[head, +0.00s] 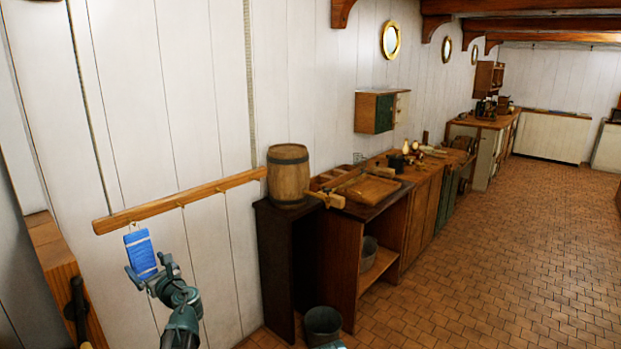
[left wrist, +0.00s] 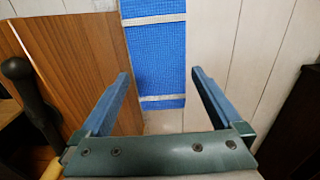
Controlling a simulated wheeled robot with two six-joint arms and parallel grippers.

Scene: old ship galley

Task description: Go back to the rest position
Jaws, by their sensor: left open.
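My left gripper (head: 148,280) is raised in front of the white plank wall, at the lower left of the head view. A blue cloth with pale stripes (head: 141,253) hangs from the wooden peg rail (head: 180,200), just above and behind the gripper. The cloth also shows in the left wrist view (left wrist: 154,55), beyond the fingertips. Whether the fingers touch it I cannot tell. My right gripper is not in view.
A dark stand (head: 284,265) with a wooden barrel (head: 288,176) is right of the rail. A long counter with a cutting board (head: 369,189) runs along the wall. The tiled floor (head: 500,260) at right is clear.

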